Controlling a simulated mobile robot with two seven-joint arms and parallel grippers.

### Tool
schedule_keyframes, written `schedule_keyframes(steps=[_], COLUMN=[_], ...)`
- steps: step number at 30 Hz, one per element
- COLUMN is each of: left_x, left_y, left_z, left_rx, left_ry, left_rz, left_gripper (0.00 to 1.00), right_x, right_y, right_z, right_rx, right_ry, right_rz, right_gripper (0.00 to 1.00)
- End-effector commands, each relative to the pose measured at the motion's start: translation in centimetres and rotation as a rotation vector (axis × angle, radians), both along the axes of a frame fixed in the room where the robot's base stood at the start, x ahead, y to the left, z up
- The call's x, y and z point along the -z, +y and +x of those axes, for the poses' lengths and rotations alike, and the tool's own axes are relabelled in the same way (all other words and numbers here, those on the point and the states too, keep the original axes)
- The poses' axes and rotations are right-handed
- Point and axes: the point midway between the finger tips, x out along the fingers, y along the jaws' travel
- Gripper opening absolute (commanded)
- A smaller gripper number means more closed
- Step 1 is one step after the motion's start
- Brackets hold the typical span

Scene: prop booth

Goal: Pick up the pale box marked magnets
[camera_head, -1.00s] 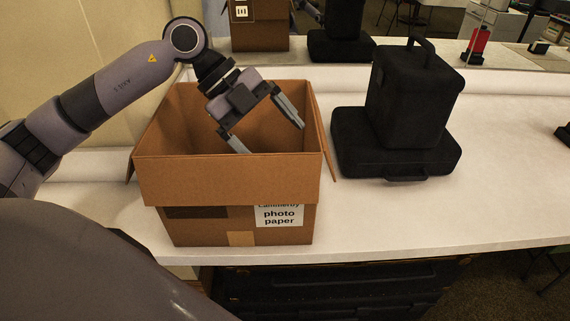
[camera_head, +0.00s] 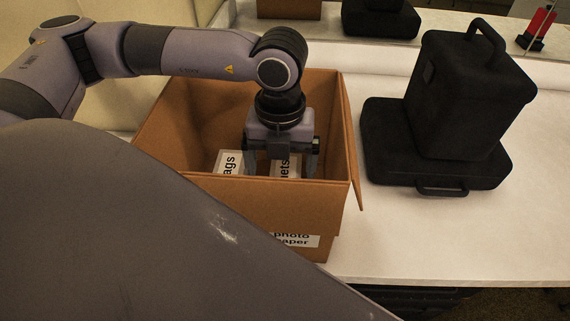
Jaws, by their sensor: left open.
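The pale box marked magnets (camera_head: 286,168) stands inside a large open cardboard carton (camera_head: 270,205). Only its label ending "nets" shows; my gripper hides the rest. My left gripper (camera_head: 281,162) points down into the carton from above. Its fingers are apart, one on each side of the magnets box as seen here. I cannot tell if they touch it. My right gripper is not in view.
Another pale box with a label ending "ags" (camera_head: 229,162) sits to the left in the carton. The carton's walls surround the gripper closely. Black cases (camera_head: 440,150) stand on the white counter (camera_head: 410,235) to the right. The counter's front right is clear.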

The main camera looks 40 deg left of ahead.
Motion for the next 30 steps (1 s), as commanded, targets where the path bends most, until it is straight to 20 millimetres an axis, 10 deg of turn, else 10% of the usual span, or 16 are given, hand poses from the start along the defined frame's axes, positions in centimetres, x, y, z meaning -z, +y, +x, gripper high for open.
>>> schedule_keyframes(steps=[22, 28, 30], left_x=[6.1, 6.1, 6.0], left_y=[-0.1, -0.1, -0.1], left_z=[0.8, 0.8, 0.9], left_rx=[-0.002, -0.002, -0.002], left_ry=[0.002, 0.002, 0.000], left_rz=[-0.003, -0.003, -0.004], left_gripper=[0.94, 0.32, 0.27], right_x=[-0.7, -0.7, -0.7], right_y=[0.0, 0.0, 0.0], right_z=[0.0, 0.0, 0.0], right_rx=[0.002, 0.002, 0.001], right_ry=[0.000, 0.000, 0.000], right_rz=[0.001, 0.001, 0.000], right_gripper=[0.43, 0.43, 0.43])
